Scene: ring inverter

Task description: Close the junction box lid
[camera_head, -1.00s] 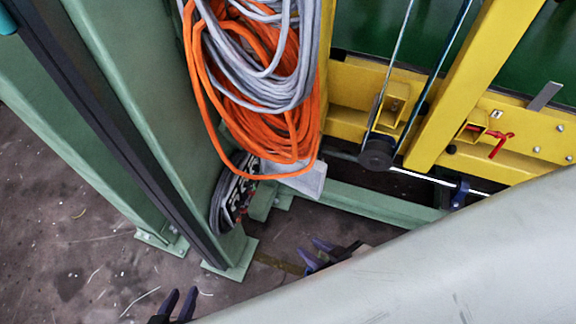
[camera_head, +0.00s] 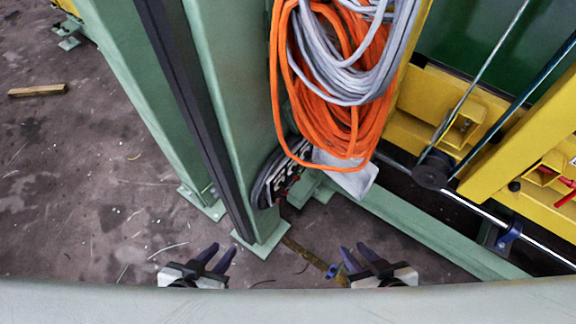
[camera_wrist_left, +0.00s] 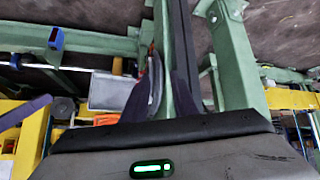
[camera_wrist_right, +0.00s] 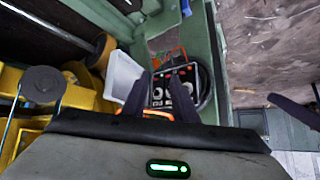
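The junction box (camera_head: 284,178) is low on the green post in the head view, partly behind the orange cables. It stands open, with dark parts inside. Its grey lid (camera_head: 350,180) hangs swung out to the right. The right wrist view shows the open box (camera_wrist_right: 160,92) beyond the fingers and the pale lid (camera_wrist_right: 122,76) to its left. My left gripper (camera_head: 216,256) is open and empty, left of the post foot. My right gripper (camera_head: 356,257) is open and empty, below the lid in the picture and apart from it.
Orange and grey cable coils (camera_head: 335,90) hang above the box. The green post (camera_head: 232,110) stands left of it. A yellow frame (camera_head: 450,110) with rods and a green floor rail (camera_head: 430,230) fill the right. A wooden piece (camera_head: 38,90) lies on open floor at left.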

